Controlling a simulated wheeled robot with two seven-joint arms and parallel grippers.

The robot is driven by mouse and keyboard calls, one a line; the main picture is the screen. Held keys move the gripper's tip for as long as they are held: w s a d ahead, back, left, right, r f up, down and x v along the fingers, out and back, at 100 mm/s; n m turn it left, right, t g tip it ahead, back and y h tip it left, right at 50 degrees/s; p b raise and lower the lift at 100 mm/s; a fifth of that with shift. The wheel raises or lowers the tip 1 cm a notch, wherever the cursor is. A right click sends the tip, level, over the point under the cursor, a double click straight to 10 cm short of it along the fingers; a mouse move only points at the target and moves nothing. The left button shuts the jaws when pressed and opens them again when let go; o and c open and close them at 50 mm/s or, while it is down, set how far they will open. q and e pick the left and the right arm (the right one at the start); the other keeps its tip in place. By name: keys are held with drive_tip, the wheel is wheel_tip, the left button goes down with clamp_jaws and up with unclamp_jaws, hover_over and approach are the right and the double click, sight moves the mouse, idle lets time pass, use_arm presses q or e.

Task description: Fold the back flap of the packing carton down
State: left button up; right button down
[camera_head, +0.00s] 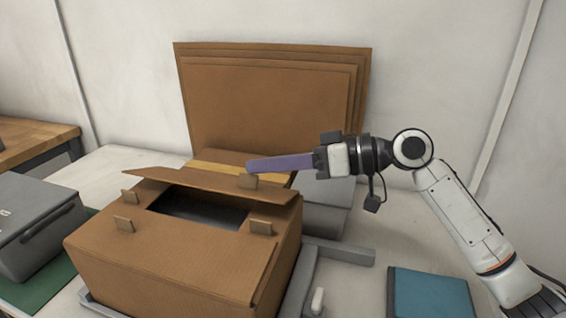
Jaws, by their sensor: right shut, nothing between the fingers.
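The brown packing carton (165,265) stands at the front left with a dark opening (200,210) in its top. Its back flap (190,184) is a long strip along the far edge, slanting over the back of the opening and not lying flat. My left gripper is not in view.
Large cardboard sheets (265,100) lean on the wall behind. A taped box (208,162) and a grey block (325,218) stand behind the carton. Grey rails (300,275) flank it. A teal-topped box (430,293) is at right, a grey case (35,225) at left.

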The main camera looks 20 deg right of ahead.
sight(263, 192)
drive_tip(key=shift+s+a+f+n+t+h+b, duration=0.3)
drive_tip(key=shift+s+f+n+b, duration=0.25)
drive_tip(key=shift+n, duration=0.4)
drive_tip(key=shift+s+a+f+n+t+h+b, duration=0.25)
drive_tip(key=shift+s+f+n+t+b, duration=0.2)
drive_tip(key=shift+n, duration=0.5)
drive_tip(key=shift+r, duration=0.1)
